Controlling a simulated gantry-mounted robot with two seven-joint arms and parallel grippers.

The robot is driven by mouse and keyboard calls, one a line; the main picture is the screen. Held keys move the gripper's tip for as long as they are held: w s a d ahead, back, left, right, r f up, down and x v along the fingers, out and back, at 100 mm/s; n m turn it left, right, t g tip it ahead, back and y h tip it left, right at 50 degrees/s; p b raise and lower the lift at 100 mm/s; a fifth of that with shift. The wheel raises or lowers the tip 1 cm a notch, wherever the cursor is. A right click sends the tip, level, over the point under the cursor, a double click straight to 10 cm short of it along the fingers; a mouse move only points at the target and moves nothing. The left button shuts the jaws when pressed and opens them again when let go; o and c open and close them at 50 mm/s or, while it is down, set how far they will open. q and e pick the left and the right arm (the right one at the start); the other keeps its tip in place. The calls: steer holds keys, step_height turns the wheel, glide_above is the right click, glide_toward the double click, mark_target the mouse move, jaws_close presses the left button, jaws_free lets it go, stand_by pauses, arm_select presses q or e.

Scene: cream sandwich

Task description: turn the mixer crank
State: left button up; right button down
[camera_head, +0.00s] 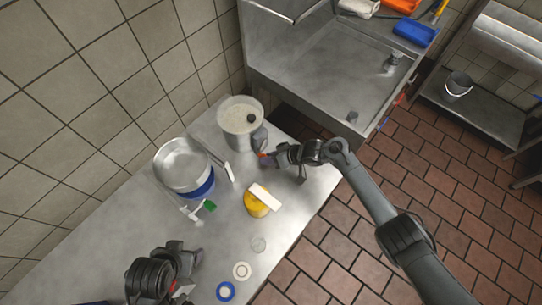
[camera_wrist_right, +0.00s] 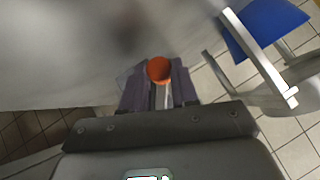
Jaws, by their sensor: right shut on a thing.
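The mixer is most likely the grey metal pot (camera_head: 228,122) at the back of the table, with pale contents and a dark round part at its right side. My right gripper (camera_head: 266,159) is just in front of it, at the table's right edge. In the right wrist view the gripper (camera_wrist_right: 160,88) is shut on an orange-red knob (camera_wrist_right: 159,70), which I take for the crank handle. The rest of the crank is mostly hidden. My left gripper (camera_head: 186,262) is at the lower left, over the table; its jaws are not clear.
A metal pot with a blue band (camera_head: 203,188) stands left on the table (camera_head: 240,225), beside a metal bar frame. A yellow container (camera_head: 254,207) with a white block (camera_head: 266,197) stands near the middle. Rings (camera_head: 226,291) lie in front. A sink (camera_head: 335,70) is behind.

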steer(key=shift+s+a+r+m+g+y, duration=0.1)
steer(key=shift+a+m+g+y, duration=0.05)
steer(key=shift+m+g+y, duration=0.2)
stand_by(0.4)
steer(key=c, duration=0.8)
jaws_free()
steer(key=shift+c, duration=0.2)
steer(key=shift+r, duration=0.1)
steer(key=p+v, duration=0.2)
steer(key=v, duration=0.8)
steer(key=shift+d+r+p, duration=0.2)
steer(key=shift+d+p, duration=0.15)
steer(key=shift+p, duration=0.05)
steer(key=shift+s, duration=0.1)
